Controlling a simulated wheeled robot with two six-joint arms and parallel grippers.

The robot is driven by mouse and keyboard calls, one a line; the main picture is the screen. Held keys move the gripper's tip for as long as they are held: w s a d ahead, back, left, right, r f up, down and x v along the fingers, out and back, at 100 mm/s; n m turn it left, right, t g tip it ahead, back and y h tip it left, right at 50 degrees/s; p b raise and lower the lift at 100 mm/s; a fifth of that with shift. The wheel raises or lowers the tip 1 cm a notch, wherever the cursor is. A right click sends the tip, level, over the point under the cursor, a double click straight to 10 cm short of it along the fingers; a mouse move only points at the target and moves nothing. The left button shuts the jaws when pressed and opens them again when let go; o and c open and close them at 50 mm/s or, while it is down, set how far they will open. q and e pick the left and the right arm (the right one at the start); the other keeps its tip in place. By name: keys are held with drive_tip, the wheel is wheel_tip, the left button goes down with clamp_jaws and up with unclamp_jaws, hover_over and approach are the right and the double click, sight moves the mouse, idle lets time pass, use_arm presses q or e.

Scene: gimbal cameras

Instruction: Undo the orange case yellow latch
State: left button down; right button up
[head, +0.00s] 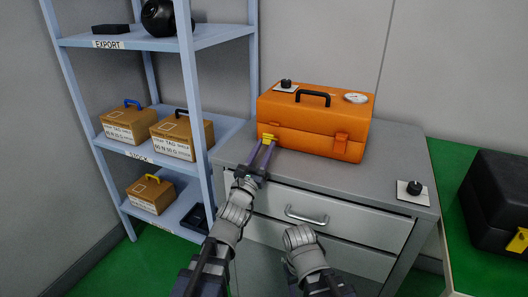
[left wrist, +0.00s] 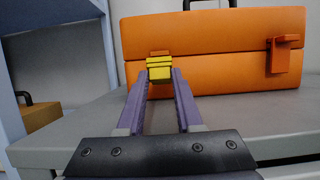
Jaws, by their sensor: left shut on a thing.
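The orange case (head: 315,120) sits on top of the grey cabinet, its front toward me; it also shows in the left wrist view (left wrist: 220,60). Its yellow latch (left wrist: 159,69) is on the left of the front face, and an orange latch (head: 341,146) is on the right. My left gripper (head: 267,143) reaches the case front with its purple fingers on either side of the yellow latch, shut on it. The latch's lower part is partly hidden between the fingertips. My right arm (head: 306,258) is low in the head view, in front of the drawers; its fingertips are not visible.
The grey cabinet (head: 400,165) has bare top around the case and a white plate with a black knob (head: 414,188) at the right. A blue shelf (head: 225,131) with boxes stands close on the left. A black case (head: 500,195) is at far right.

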use_arm(q)
drive_tip(key=c, duration=0.6)
unclamp_jaws()
drive_tip(key=shift+o, duration=0.2)
